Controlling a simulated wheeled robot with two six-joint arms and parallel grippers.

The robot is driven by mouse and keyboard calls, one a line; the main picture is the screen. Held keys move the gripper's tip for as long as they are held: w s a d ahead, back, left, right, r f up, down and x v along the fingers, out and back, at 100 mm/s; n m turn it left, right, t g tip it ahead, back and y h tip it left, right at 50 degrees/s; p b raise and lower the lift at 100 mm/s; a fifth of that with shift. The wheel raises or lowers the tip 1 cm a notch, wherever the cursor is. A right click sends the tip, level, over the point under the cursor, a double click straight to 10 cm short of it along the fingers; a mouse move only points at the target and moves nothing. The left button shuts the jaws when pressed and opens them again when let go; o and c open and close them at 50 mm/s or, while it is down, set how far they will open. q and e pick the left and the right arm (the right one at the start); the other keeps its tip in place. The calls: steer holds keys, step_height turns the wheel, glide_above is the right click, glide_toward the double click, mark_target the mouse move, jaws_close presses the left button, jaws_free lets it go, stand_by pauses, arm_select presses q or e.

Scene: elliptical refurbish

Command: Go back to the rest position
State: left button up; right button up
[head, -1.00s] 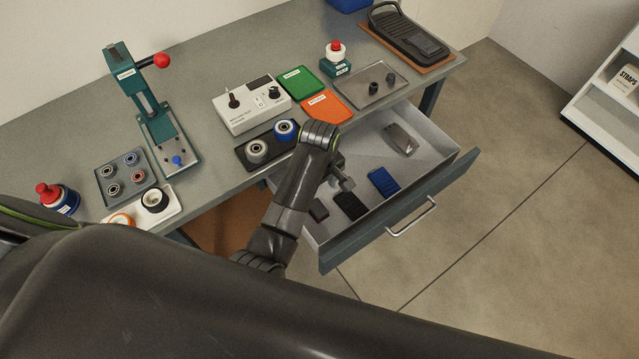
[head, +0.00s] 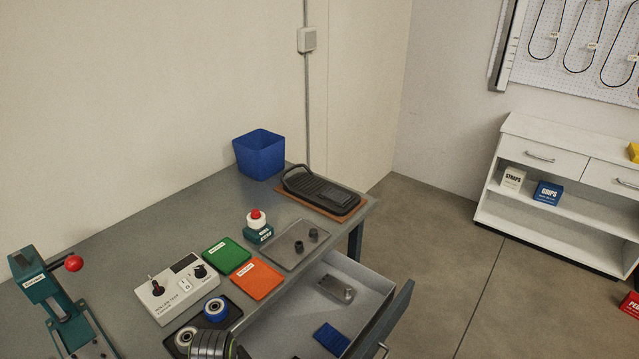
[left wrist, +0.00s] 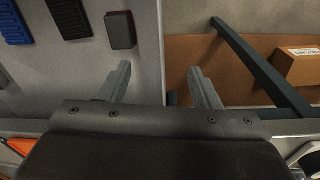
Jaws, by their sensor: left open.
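My left gripper (left wrist: 160,85) shows in the left wrist view with its two fingers apart and nothing between them. It is above the near edge of the open drawer (left wrist: 145,60). In the head view only part of my arm shows at the bottom edge, in front of the bench, and its fingers are out of sight. My right gripper is in neither view.
The drawer (head: 378,318) stands open, with a blue block (head: 331,339) and a grey metal part (head: 337,289) inside. The bench (head: 130,225) carries a press (head: 62,310), a test box (head: 177,288), green (head: 226,255) and orange (head: 256,280) pads, and a blue bin (head: 260,154).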

arm_select(q)
steer(key=s+a+r+m+t+y, duration=0.1)
steer(key=s+a+r+m, duration=0.25)
steer(key=s, duration=0.25)
steer(key=s+a+r+m+t, duration=0.1)
steer(key=s+a+r+m, duration=0.1)
steer(key=s+a, duration=0.35)
steer(key=s+a+r+m+t+y, duration=0.1)
steer(key=s+a+r+m, duration=0.15)
steer(key=s, duration=0.55)
step_height(320, 180, down, 30)
steer(key=a+g+b, duration=0.2)
steer(key=b, duration=0.2)
steer(key=s+d+f+h+b, duration=0.1)
steer(key=s+d+f+b, duration=0.1)
steer(key=s+f, duration=1.2)
step_height(320, 180, down, 3)
steer(key=shift+s+f+g+b, duration=0.1)
steer(key=shift+s+g+b, duration=0.25)
steer(key=shift+s+g, duration=0.05)
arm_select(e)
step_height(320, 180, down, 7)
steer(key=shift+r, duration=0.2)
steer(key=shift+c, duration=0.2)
